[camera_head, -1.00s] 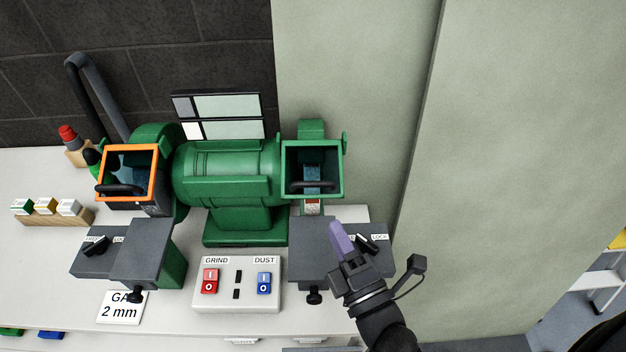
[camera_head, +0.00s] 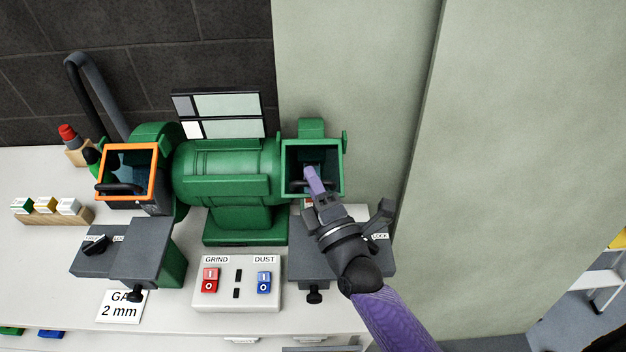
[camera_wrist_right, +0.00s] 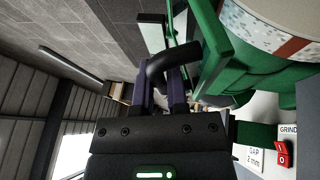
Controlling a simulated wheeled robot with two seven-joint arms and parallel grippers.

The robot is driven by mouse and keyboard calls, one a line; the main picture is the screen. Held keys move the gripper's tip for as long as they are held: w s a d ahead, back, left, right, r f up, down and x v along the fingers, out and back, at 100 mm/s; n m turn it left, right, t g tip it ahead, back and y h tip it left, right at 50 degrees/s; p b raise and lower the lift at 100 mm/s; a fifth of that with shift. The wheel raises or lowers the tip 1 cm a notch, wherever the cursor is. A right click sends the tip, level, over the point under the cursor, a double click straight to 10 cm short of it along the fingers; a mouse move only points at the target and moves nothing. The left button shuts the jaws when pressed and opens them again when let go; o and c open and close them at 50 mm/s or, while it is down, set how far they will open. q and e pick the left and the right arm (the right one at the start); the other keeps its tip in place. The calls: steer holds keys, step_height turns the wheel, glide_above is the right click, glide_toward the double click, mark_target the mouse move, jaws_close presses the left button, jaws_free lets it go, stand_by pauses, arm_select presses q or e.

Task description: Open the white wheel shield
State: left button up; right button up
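Two framed shields show on the green grinder (camera_head: 228,172): a green-framed shield (camera_head: 338,175) at the right end and an orange-framed shield (camera_head: 128,149) at the left end. A curved black handle (camera_wrist_right: 172,62) on the green shield shows in the right wrist view. My right gripper (camera_head: 312,180) is at this handle, its purple fingers either side of it; in the right wrist view the fingers (camera_wrist_right: 160,92) stand slightly apart. Whether they press on the handle cannot be told. My left gripper is not in view.
Dark tool rests (camera_head: 122,250) stand below both shields. A switch box (camera_head: 237,285) with red and blue switches sits front centre. A wood block with coloured pieces (camera_head: 48,213) is at the left. A pale green wall panel (camera_head: 355,60) rises close behind the right end.

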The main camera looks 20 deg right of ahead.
jaws_close()
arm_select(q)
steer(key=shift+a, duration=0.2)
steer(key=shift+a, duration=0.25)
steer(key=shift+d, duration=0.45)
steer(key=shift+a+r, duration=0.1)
